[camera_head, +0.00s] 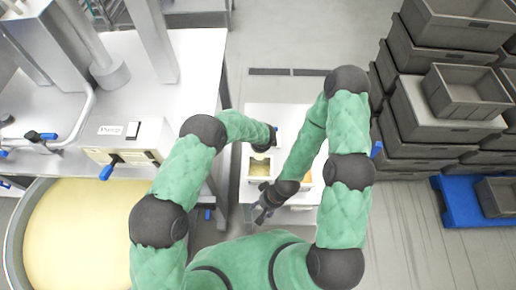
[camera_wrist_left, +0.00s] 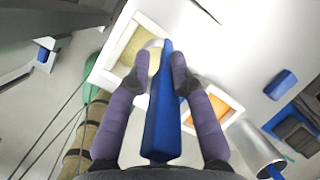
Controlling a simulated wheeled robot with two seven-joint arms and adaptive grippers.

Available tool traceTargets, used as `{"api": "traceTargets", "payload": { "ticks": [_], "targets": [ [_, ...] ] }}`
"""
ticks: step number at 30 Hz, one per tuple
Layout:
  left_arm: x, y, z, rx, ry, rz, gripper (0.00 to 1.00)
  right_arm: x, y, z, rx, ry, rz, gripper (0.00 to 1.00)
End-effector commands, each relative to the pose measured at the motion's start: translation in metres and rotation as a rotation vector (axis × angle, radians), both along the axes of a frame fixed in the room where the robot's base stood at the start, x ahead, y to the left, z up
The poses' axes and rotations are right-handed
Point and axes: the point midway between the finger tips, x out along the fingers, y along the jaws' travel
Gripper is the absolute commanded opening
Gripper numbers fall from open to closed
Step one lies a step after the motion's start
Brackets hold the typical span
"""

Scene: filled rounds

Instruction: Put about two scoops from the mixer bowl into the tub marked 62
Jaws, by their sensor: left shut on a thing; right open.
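My left gripper (camera_wrist_left: 178,75) is shut on the blue handle of a scoop (camera_wrist_left: 160,115). The scoop's metal end is over or inside a white square tub (camera_wrist_left: 100,75) with pale yellow filling; I cannot tell if it touches the filling. In the head view this tub (camera_head: 250,180) stands on the small white table, just below my left gripper (camera_head: 262,150). My right gripper (camera_head: 262,208) is open and empty near the table's front left corner. The mixer bowl (camera_head: 12,238), holding pale yellow mass, is at lower left. No number 62 is readable.
A second tub with orange filling (camera_wrist_left: 205,107) stands beside the first, partly hidden by my right arm in the head view. A metal scoop-like thing (camera_wrist_left: 252,148) lies nearby. The mixer machine (camera_head: 125,130) stands left; stacked grey crates (camera_head: 425,100) stand right. Grey floor between is clear.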

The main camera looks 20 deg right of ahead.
Motion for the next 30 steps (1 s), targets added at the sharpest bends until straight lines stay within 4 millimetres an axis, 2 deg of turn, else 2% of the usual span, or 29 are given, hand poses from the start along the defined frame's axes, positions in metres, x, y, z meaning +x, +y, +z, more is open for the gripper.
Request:
{"api": "traceTargets", "payload": {
  "ticks": [30],
  "targets": [
    [-0.009, 0.002, -0.004, -0.024, -0.111, -0.001, 0.0, 0.0, 0.0, -0.064, 0.0, 0.0, 0.0, 0.55]
  ]
}}
